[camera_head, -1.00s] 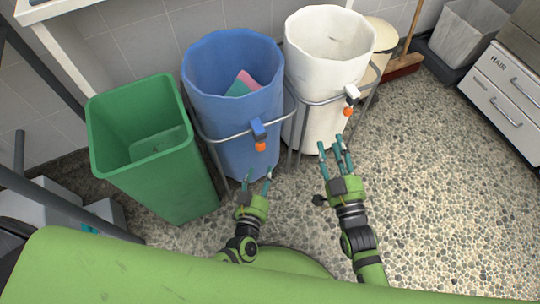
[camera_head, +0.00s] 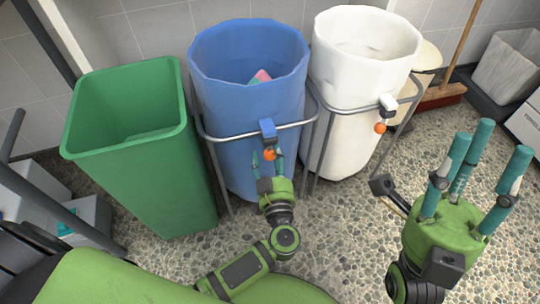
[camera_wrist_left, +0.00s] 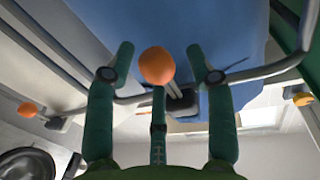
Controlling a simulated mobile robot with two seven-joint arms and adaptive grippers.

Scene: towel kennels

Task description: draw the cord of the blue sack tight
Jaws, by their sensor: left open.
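The blue sack (camera_head: 245,95) hangs open in a metal frame, with pink and teal cloth inside. A blue cord lock (camera_head: 267,128) sits at its front rail, and an orange ball (camera_head: 269,154) hangs below it. My left gripper (camera_head: 268,160) is right at the ball, with its fingers pointing up at the sack. In the left wrist view the orange ball (camera_wrist_left: 157,66) shows between the two spread upper fingers, and neither finger appears closed on it. My right gripper (camera_head: 487,165) is open and empty, raised at the right close to the camera.
A white sack (camera_head: 350,60) in a similar frame stands just right of the blue one, with its own orange ball (camera_head: 380,127). A green bin (camera_head: 140,160) stands close on the left. A broom (camera_head: 440,95) leans behind. Pebbled floor is clear in front.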

